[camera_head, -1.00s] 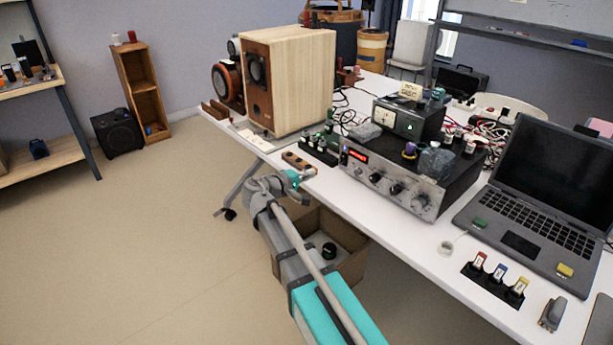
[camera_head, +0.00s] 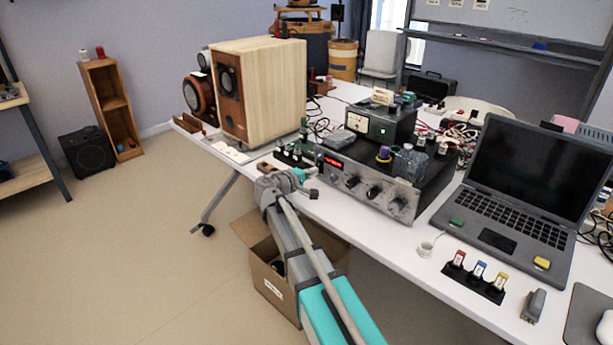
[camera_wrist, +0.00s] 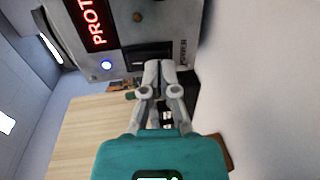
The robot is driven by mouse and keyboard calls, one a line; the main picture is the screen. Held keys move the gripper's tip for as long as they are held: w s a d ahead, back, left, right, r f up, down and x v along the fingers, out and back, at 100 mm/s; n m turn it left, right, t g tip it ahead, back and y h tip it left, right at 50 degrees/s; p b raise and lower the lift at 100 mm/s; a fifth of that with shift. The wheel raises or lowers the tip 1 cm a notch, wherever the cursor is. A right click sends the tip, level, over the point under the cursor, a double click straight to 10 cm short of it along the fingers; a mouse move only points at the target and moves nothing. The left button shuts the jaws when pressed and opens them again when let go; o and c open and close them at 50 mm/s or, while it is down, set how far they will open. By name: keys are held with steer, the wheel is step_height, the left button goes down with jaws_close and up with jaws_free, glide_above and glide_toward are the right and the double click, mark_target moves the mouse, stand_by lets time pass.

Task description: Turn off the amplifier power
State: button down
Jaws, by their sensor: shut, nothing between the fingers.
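The amplifier (camera_head: 405,207) is a silver-fronted unit with knobs and a red display, standing on the white table. Its front panel also shows in the wrist view (camera_wrist: 130,33), turned sideways, with red lettering that begins "PROT" and a lit blue-white light (camera_wrist: 106,65). Near the word POWER is a dark power switch (camera_wrist: 148,50). My gripper (camera_head: 311,192) is shut and empty at the amplifier's front left end. In the wrist view its fingertips (camera_wrist: 166,66) lie together just below the switch and partly cover it; I cannot tell whether they touch.
A wooden speaker (camera_head: 275,90) stands left of the amplifier. A metered box (camera_head: 380,122) and small parts sit on the amplifier. A laptop (camera_head: 515,185) is to the right. A cardboard box (camera_head: 270,285) is on the floor under the table.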

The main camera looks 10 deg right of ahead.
steer(key=shift+d, duration=0.1)
stand_by(0.3)
steer(key=shift+w+d, duration=0.1)
steer(key=shift+d, duration=0.05)
steer(key=shift+a, duration=0.25)
steer(key=s+a+f+b, duration=0.2)
steer(key=s+a, duration=0.6)
steer(key=a, duration=0.3)
stand_by(0.3)
steer(key=shift+s, duration=0.15)
